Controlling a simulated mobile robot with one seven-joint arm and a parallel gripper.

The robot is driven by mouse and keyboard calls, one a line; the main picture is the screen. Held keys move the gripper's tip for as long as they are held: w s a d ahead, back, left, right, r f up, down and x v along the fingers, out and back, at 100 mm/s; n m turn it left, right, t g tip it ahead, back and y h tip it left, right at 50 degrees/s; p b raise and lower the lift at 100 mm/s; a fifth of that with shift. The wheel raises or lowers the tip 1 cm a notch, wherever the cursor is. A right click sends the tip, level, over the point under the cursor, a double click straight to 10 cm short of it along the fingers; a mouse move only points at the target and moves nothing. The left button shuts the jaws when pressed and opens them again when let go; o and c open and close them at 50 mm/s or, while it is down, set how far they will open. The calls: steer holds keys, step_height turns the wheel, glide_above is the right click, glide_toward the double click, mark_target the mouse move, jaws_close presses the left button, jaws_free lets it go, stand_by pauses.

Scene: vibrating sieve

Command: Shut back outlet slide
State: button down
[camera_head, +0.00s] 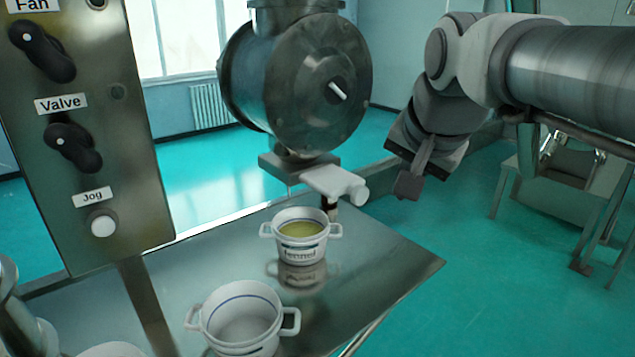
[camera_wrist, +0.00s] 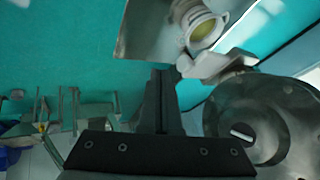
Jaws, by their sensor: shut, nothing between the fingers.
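The back outlet slide (camera_head: 333,182) is a pale flat plate with a rounded knob at its right end. It sticks out to the right from under the round metal housing (camera_head: 300,85). In the wrist view the slide (camera_wrist: 218,64) is right of my fingers, beside the housing (camera_wrist: 265,120). My gripper (camera_head: 408,186) is shut and empty. It is right of the slide's knob in the head view, apart from it. A white pot (camera_head: 302,246) labelled "fennel", with yellow-green contents, stands below the slide. It also shows in the wrist view (camera_wrist: 203,32), partly hidden by the slide.
An empty-looking white pot (camera_head: 240,325) stands nearer on the metal table (camera_head: 400,265). A control panel (camera_head: 85,130) with Fan, Valve and Jog controls is at left. A bench (camera_head: 560,190) stands at right. Open floor lies right of the table.

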mark_target(342, 182)
steer(key=w+a+f+m, duration=0.1)
steer(key=w+f+m, duration=0.1)
steer(key=w+f, duration=0.5)
steer(key=shift+w+a+f, duration=0.15)
steer(key=shift+w+f, duration=0.2)
steer(key=shift+w, duration=2)
steer(key=w+a, duration=0.2)
steer(key=w, duration=0.1)
steer(key=w+a, duration=0.1)
steer(key=w, duration=0.1)
steer(key=shift+w+a+p, duration=0.25)
steer(key=shift+a+p, duration=0.05)
steer(key=shift+a, duration=0.1)
steer(key=shift+w+a+r, duration=0.1)
steer(key=shift+w+a, duration=0.2)
steer(key=shift+w, duration=0.05)
